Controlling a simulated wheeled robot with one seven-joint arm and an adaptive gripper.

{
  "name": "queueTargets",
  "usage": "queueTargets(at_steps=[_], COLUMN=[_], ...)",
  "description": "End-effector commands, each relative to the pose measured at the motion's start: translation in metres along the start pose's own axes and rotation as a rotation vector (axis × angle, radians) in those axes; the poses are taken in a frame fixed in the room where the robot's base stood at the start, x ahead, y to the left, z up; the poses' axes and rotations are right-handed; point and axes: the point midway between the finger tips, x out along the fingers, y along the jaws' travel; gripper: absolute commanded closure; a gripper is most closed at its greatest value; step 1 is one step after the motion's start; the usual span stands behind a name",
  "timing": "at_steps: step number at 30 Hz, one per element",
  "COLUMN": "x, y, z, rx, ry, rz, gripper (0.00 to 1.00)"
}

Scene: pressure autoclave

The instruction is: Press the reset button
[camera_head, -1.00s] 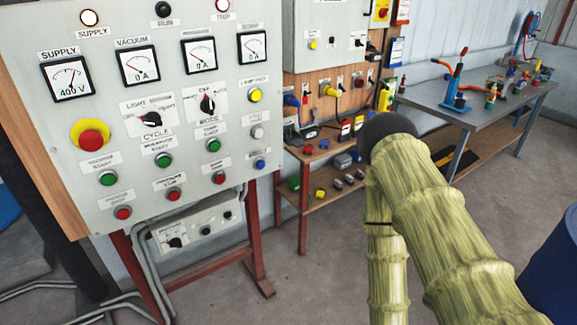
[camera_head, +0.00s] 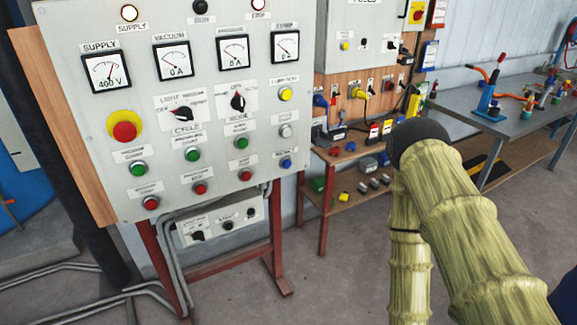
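The grey control panel (camera_head: 70,150) faces me on the left. On its right column are a yellow button (camera_head: 285,94), a pale button (camera_head: 285,130) and a blue button (camera_head: 286,163). Their labels are too blurred to read, so I cannot tell for sure which one is the reset button. Green and red buttons sit to their left, with a large red mushroom button (camera_head: 124,131) on a yellow surround. My arm, in a yellowish ribbed cover with a dark joint, stands at the right, apart from the panel. My gripper does not show.
A red stand (camera_head: 272,232) carries the panel, with grey conduits below. A wooden shelf (camera_head: 345,204) with small parts stands behind, to its right. A grey workbench (camera_head: 480,122) with tools is at the far right. Floor is clear in the lower middle.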

Motion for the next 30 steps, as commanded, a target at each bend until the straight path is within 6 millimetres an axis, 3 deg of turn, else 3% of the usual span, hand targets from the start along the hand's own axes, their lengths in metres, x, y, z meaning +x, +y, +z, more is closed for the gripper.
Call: queueTargets(at_steps=[1,4,30], x=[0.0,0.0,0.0], y=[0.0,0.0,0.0], z=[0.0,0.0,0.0], rx=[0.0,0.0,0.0], ry=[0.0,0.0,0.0], rz=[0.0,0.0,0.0], gripper=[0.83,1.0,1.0])
